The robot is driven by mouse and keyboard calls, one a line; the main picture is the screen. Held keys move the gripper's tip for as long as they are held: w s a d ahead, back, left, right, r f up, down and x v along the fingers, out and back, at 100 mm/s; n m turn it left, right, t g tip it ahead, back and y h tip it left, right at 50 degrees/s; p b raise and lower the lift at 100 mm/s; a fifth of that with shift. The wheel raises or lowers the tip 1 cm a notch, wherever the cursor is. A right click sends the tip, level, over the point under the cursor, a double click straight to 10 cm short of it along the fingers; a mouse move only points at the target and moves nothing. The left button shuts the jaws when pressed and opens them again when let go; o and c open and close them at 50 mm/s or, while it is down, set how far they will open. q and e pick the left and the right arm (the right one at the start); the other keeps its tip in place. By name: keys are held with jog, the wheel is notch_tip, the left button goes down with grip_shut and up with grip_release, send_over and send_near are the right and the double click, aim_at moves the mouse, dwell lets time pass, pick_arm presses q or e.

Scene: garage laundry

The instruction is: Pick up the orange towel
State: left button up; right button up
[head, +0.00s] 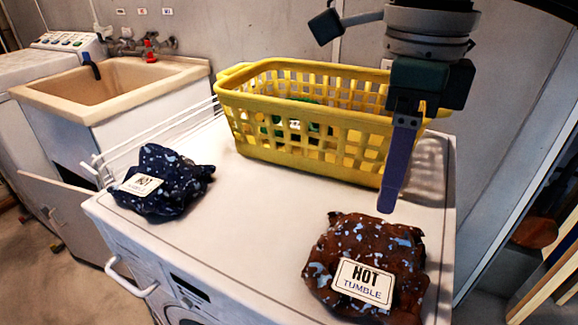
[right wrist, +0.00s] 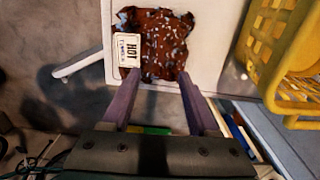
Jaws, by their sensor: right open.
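The orange towel (head: 365,240) is a crumpled rusty orange-brown cloth with pale flecks. It lies on the front right of the white machine top (head: 250,215), with a label reading HOT TUMBLE on it. My right gripper (head: 388,208) hangs fingers down, just beyond the towel in the head view and apart from it. In the right wrist view its two purple fingers (right wrist: 157,75) are spread and empty, with the towel (right wrist: 163,50) showing past the tips. My left gripper is not in view.
A yellow slatted basket (head: 310,130) stands at the back of the machine, close behind my right gripper. A dark blue speckled cloth (head: 178,190) with a label lies at the left. A sink (head: 110,90) stands further left. The middle of the machine top is clear.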

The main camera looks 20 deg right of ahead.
aim_at(377, 223)
jog(key=shift+s+a+f, duration=0.15)
jog(key=shift+s+f, duration=0.05)
jog(key=shift+f, duration=0.9)
notch_tip(377, 223, down, 6)
jog(key=shift+w+r, duration=0.1)
jog(key=shift+r, duration=0.15)
grip_shut()
dwell(0.5)
